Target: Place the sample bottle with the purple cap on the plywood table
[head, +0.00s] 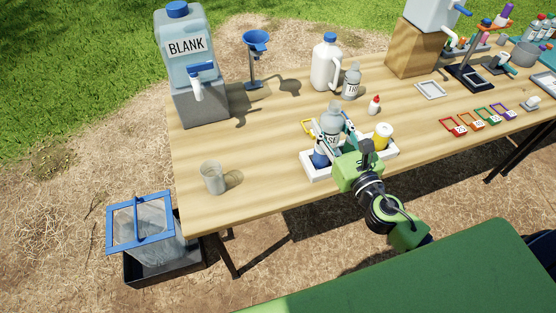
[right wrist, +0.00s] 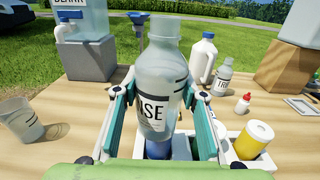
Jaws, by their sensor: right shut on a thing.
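My right gripper (head: 336,130) is shut on a clear bottle with a black-and-white label ending in "SE" (head: 333,115). The bottle is upright between the fingers in the right wrist view (right wrist: 155,75), over the white tray (head: 318,176); I cannot tell whether its base touches the tray. A purple thing (head: 506,12) stands among small bottles at the far right; it is too small to tell whether it is a purple-capped sample bottle. The plywood table (head: 265,190) runs across the head view. My left gripper is not in view.
A yellow-and-white jar (head: 382,135) stands in the tray's right part. A clear beaker (head: 212,178) is at the left front edge. Coloured frames (head: 453,125) lie right. Bare table lies between beaker and tray.

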